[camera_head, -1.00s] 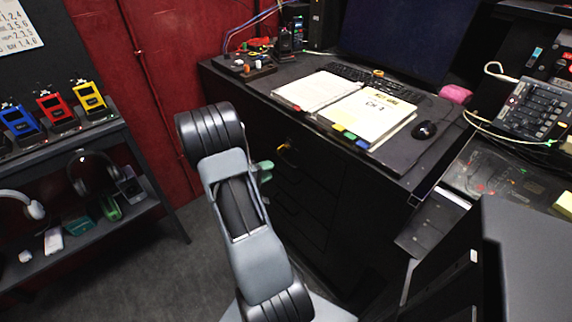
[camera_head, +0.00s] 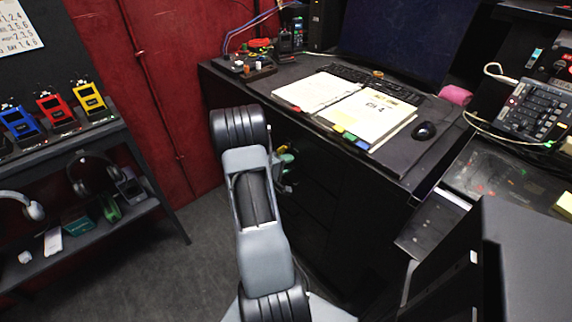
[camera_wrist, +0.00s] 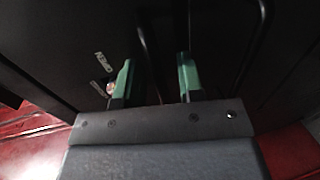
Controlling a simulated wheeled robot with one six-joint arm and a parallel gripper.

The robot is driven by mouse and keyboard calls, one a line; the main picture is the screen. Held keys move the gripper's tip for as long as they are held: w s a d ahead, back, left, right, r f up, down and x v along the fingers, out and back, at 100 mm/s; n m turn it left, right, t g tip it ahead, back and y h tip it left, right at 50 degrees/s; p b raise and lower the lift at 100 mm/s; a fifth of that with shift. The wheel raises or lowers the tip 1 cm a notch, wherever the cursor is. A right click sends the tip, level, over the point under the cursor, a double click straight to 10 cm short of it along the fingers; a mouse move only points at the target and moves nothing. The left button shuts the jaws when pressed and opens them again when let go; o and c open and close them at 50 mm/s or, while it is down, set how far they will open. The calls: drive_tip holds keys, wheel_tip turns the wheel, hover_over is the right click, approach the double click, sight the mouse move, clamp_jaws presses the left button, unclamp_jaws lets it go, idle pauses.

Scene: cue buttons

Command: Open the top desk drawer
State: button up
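The black desk (camera_head: 240,82) stands in the middle of the head view, with dark drawer fronts (camera_head: 318,170) under its top. The fronts are dim and partly hidden behind my arm, so I cannot make out how far any drawer is pulled out. My gripper (camera_head: 287,163) is in front of the upper drawer area, mostly hidden by my arm. In the wrist view my gripper (camera_wrist: 155,78) shows two green fingertips held apart. A thin dark handle bar (camera_wrist: 146,50) shows between them, against a dark front. I cannot tell whether the fingers touch it.
An open binder (camera_head: 310,90), a keyboard and a mouse (camera_head: 425,131) lie on the desk. A shelf (camera_head: 100,140) with coloured devices and headphones stands at left. A black box-like surface (camera_head: 520,250) is at lower right. Floor (camera_head: 150,270) is clear between shelf and desk.

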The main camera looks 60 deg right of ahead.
clamp_jaws()
